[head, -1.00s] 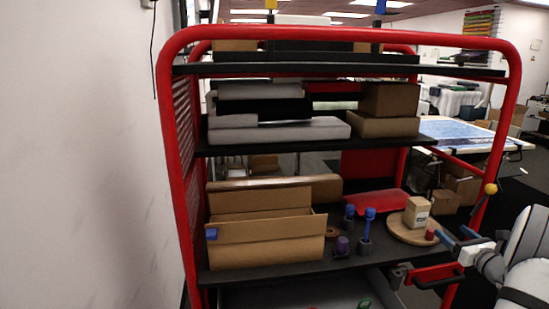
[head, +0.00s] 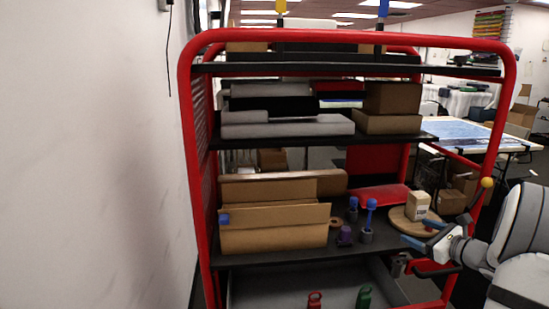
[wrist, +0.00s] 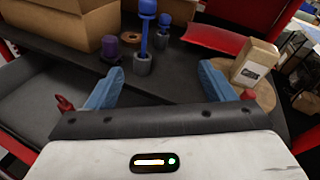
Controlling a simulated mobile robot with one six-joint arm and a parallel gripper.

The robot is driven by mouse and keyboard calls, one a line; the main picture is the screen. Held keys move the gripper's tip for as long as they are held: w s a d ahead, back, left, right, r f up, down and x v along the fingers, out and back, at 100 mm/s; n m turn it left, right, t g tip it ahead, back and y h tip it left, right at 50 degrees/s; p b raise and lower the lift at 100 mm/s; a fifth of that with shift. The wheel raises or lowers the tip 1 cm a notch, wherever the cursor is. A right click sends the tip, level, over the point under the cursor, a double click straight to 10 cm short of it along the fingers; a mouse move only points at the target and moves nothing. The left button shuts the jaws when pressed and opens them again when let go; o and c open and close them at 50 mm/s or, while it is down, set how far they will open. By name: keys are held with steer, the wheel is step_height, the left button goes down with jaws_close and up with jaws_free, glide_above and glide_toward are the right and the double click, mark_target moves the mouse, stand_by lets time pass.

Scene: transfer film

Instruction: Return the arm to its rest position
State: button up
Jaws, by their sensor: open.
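My gripper (head: 424,234) is at the right in the head view, in front of the right end of the middle shelf (head: 275,257) of a red-framed rack. In the wrist view my gripper (wrist: 160,88) shows two blue fingers spread wide apart with nothing between them. Beyond the fingers stand a blue-topped tool in a grey holder (wrist: 144,64) and a small purple piece (wrist: 109,48). A small tan box (wrist: 255,64) on a round wooden board (wrist: 263,94) is just right of the right finger, apart from it.
An open cardboard box (head: 275,236) stands on the middle shelf's left. A red tray (head: 380,195) lies behind the tools. A lower grey bin holds a red (head: 314,300) and a green item (head: 363,297). The rack's red right post (head: 489,180) is close to my arm. A white wall bounds the left.

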steer(key=s+a+r+n+g+y, duration=0.1)
steer(key=s+a+n+g, duration=0.5)
steer(key=a, duration=0.6)
steer(key=s+a+n+g+y, duration=0.1)
steer(key=s+a+n+g, duration=0.35)
steer(key=a, duration=0.85)
steer(key=s+a+f+n+h, duration=0.1)
steer(key=s+n+h, duration=0.3)
steer(key=s+n, duration=0.5)
steer(key=s+a+n+g+h, duration=0.1)
steer(key=s+n+h, duration=0.3)
steer(key=s+n, duration=0.5)
steer(key=shift+s+a+f, duration=0.35)
steer(key=shift+s+a, duration=0.35)
steer(key=shift+a, duration=0.1)
steer(key=shift+g, duration=0.25)
